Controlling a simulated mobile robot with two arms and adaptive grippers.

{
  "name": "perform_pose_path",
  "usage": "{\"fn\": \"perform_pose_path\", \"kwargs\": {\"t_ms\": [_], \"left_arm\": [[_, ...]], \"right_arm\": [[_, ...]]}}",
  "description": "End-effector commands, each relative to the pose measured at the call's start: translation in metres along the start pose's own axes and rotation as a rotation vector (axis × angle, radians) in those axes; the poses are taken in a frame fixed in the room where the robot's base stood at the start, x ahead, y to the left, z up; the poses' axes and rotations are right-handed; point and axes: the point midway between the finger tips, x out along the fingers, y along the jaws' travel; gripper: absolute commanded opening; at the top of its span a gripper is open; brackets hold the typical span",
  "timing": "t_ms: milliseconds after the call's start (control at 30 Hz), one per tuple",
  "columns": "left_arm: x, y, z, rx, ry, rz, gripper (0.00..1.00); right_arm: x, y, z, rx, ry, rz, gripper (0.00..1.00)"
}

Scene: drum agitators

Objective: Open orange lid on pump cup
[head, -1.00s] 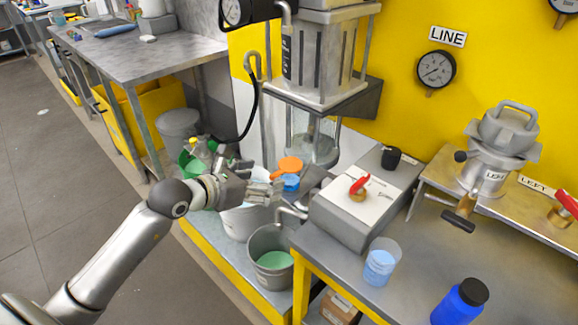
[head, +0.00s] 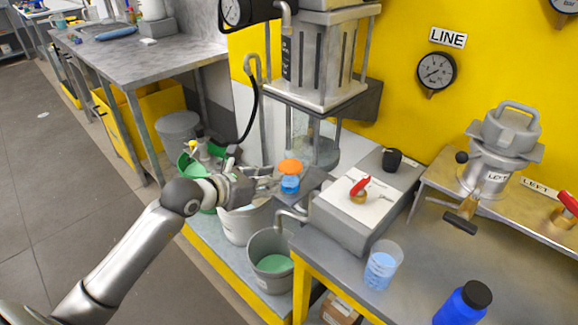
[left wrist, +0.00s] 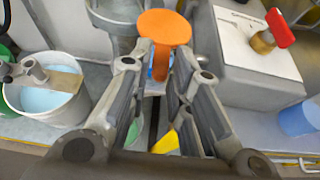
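The orange lid (head: 290,166) shows as a flat round disc above the blue pump cup (head: 289,184) in the head view, below the glass-walled agitator. In the left wrist view the orange disc (left wrist: 164,27) is ahead of the fingertips, with a narrow orange tab hanging down from it between them. The cup is mostly hidden there. My left gripper (head: 270,185) is just left of the cup. In the left wrist view its fingers (left wrist: 165,62) are apart, with the tab between the tips; I see no clear grip on it. My right gripper is not in view.
A grey box with a red-handled valve (head: 361,186) stands right of the cup. A bucket with green liquid (head: 271,263) and a white bucket (head: 243,225) stand below the gripper. The agitator's glass cylinder (head: 315,146) is close behind the lid.

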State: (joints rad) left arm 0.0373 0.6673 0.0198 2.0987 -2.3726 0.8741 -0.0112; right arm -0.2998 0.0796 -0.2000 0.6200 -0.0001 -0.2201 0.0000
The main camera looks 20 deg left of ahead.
Motion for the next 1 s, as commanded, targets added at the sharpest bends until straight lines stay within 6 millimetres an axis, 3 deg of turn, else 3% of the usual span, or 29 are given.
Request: {"fn": "perform_pose_path", "kwargs": {"t_ms": [533,833,1000], "left_arm": [[-0.001,0.0,0.002,0.0,0.0,0.0,0.11],[-0.008,0.0,0.029,0.001,-0.002,0.0,0.11],[-0.008,0.0,0.032,0.0,-0.001,0.0,0.11]], "right_arm": [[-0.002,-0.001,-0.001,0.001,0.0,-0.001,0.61],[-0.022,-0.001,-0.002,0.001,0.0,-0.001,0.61],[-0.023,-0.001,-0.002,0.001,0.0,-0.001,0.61]]}}
